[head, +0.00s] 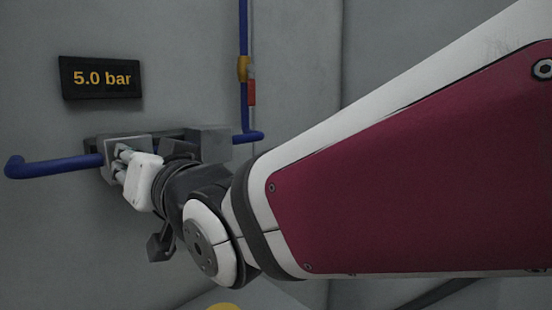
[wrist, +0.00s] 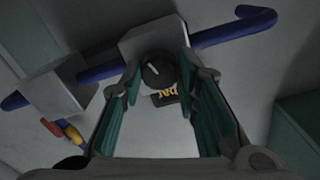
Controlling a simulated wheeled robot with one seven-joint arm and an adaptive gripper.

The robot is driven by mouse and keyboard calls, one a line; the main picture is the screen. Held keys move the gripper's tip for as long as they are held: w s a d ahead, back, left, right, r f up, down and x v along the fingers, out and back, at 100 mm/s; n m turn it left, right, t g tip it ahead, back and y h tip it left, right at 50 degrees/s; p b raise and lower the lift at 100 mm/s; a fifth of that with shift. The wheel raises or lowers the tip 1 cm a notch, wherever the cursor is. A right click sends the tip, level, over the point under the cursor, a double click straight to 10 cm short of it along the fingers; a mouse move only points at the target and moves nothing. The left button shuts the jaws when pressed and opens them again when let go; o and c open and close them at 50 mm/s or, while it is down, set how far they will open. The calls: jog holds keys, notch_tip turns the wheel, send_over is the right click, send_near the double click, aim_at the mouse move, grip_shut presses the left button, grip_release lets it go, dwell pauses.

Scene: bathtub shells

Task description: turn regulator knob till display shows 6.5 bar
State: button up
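The display (head: 101,78) on the wall reads "5.0 bar" in yellow digits. In the wrist view the dark round regulator knob (wrist: 158,71), with a pale pointer line, sits on a grey block (wrist: 148,40). My gripper (wrist: 160,72) is open, its two green-lined fingers on either side of the knob. I cannot tell whether either finger touches it. In the head view my gripper (head: 122,163) is at the regulator on the wall, and my wrist hides the knob there.
A blue pipe (head: 55,166) runs into the regulator from the left. Another blue pipe (head: 243,30) with a yellow fitting (head: 244,69) and a red part (head: 252,93) drops down the wall on the right. A second grey block (wrist: 62,92) stands at left in the wrist view.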

jog(key=o, duration=0.4)
jog(key=shift+o, duration=0.2)
jog(key=v, duration=1.2)
jog(key=w+d+f+m+h+p, duration=0.1)
jog(key=d+f+m+h+p, duration=0.3)
jog(key=d, duration=0.6)
jog(key=w+d+f+h+p, duration=0.1)
jog(key=w+d+h+p, duration=0.1)
jog(key=d+h, duration=0.55)
jog(key=s+d+f+m+g+h+p, duration=0.1)
jog(key=s+d+f+g+p, duration=0.1)
jog(key=s+d, duration=0.5)
jog(key=s+d+f+m+g+h+p, duration=0.1)
jog(key=s+d+f+g+p, duration=0.1)
jog(key=s+d+g, duration=0.3)
jog(key=s+d+p, duration=0.1)
jog(key=s+d, duration=0.2)
jog(key=shift+s+g, duration=0.2)
jog(key=shift+g, duration=0.1)
